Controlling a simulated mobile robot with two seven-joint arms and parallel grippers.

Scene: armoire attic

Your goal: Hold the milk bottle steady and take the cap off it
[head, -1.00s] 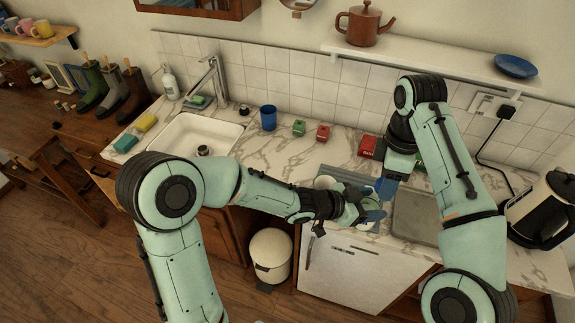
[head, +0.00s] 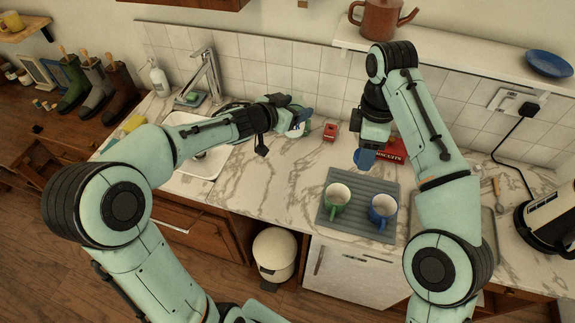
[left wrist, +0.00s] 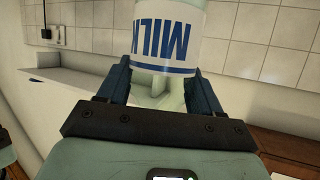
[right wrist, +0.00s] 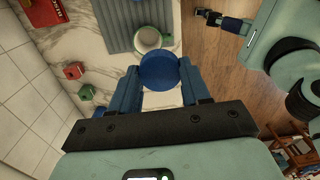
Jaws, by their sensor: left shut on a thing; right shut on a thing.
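My left gripper (head: 283,115) is shut on the milk bottle (left wrist: 168,35). The bottle's white label with blue MILK lettering appears upside down in the left wrist view, where the room also appears inverted. A narrower pale part of the bottle shows between the fingers. My right gripper (right wrist: 160,90) is shut on a round blue cap (right wrist: 159,70), apart from the bottle. In the head view my right gripper (head: 367,150) is above the back of the drying mat.
A grey ribbed mat (head: 362,227) holds a green mug (head: 337,198) and a blue mug (head: 384,208). The marble counter (head: 265,175) is clear in the middle.

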